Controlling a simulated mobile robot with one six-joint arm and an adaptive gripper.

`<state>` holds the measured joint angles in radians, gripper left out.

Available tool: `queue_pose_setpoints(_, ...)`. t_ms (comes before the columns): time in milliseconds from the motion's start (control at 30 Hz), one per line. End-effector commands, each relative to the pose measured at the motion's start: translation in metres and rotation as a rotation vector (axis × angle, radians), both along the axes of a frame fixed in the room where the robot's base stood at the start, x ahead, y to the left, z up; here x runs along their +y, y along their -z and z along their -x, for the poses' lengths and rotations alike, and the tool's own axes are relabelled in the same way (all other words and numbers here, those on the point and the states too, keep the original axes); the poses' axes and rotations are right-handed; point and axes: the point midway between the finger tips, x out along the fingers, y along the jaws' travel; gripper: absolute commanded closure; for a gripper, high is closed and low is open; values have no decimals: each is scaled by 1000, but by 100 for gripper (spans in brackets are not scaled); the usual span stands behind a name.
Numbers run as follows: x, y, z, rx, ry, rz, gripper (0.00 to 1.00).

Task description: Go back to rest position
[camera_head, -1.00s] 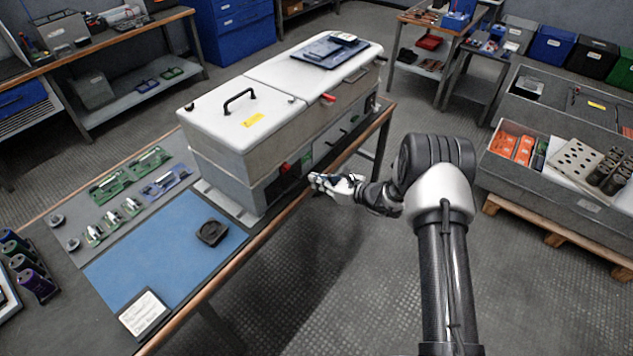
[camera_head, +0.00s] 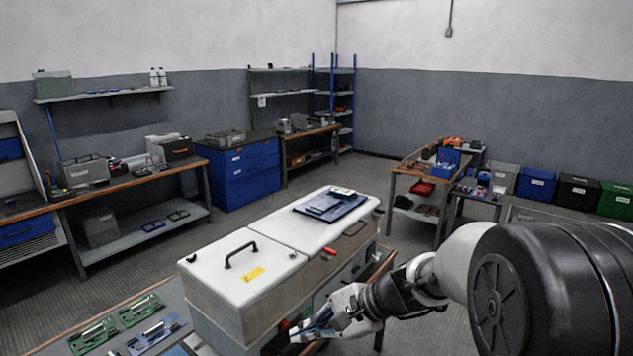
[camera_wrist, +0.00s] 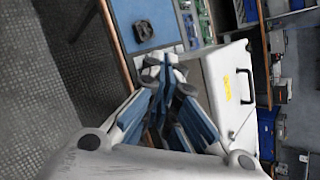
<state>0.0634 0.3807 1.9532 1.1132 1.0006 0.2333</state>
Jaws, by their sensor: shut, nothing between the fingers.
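My gripper (camera_head: 312,328) is in the lower middle of the head view, in front of the near side of the white-lidded capacitor cabinet (camera_head: 222,283). In the wrist view my gripper (camera_wrist: 160,80) has its blue-padded fingers drawn together with nothing held between them. The cabinet's white lid (camera_wrist: 228,85) with its yellow label shows to the right of the fingers there. I cannot tell in the head view how close the fingertips are to the cabinet side. Part of the cabinet's near side is hidden behind my gripper.
The cabinet stands on a workbench (camera_wrist: 120,45) with a blue mat (camera_wrist: 128,12) and green boards (camera_head: 92,335). A dark blue tray (camera_head: 330,206) lies on the lid. A side bench (camera_head: 130,183) is at left, a small cart (camera_head: 425,185) at right. Open floor (camera_wrist: 50,120) lies beside the workbench.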

Motion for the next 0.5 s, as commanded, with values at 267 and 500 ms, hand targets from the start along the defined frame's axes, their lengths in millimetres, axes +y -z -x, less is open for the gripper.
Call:
queue_pose_setpoints(267, -39, -52, 117, -259, -327, 362, 100)
queue_pose_setpoints(500, -94, -64, 202, -452, -572, 705, 100)
